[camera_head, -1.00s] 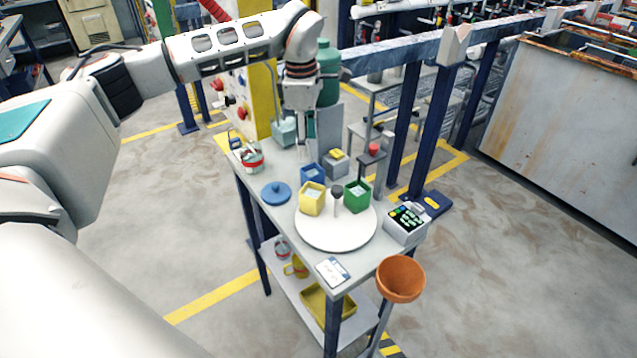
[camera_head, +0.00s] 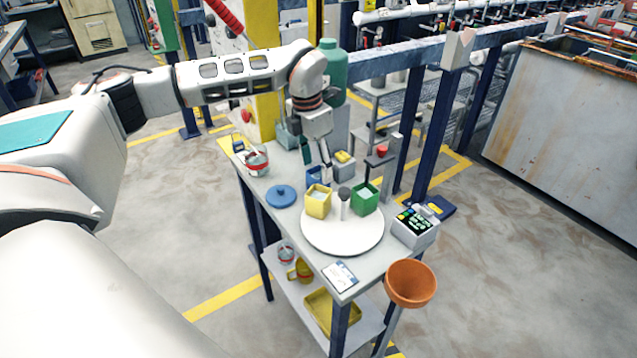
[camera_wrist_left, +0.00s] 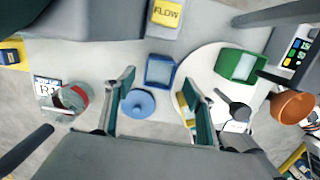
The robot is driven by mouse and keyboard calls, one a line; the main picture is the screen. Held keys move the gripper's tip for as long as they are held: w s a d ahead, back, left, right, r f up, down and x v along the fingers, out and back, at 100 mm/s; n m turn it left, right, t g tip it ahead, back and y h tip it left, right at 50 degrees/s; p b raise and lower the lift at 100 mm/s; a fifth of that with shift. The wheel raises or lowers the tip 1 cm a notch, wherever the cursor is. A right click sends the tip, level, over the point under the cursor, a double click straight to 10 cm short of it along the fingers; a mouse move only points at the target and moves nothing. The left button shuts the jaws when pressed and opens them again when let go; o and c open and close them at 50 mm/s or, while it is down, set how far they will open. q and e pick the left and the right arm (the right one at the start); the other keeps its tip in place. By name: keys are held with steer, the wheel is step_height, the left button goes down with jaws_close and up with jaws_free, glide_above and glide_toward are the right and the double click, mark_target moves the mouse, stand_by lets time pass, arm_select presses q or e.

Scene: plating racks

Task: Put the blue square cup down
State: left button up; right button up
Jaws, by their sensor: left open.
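The blue square cup (camera_head: 314,176) stands upright behind the yellow square cup (camera_head: 318,203), at the far edge of the white round plate (camera_head: 343,243). I cannot tell whether it rests on the plate or the table. The left wrist view shows it from above (camera_wrist_left: 160,71), with light contents. My left gripper (camera_head: 317,158) points down close to the blue cup and partly covers it. Its two fingers are open and apart in the left wrist view (camera_wrist_left: 160,88), with the cup in line beyond the gap. No grip on the cup shows. My right gripper is out of view.
A green square cup (camera_head: 364,199) and a dark-topped knob (camera_head: 345,195) are on the plate. An orange bowl (camera_head: 410,284) is at the front right.

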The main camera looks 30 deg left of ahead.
mark_target(318, 174)
arm_select(q)
steer(key=shift+w+f, duration=0.2)
steer(key=shift+f, duration=0.75)
steer(key=shift+w+f, duration=0.15)
steer(key=shift+f, duration=0.75)
steer(key=shift+d, duration=0.1)
steer(key=c, duration=1.2)
steer(key=shift+c, duration=0.6)
steer(key=shift+r, duration=0.15)
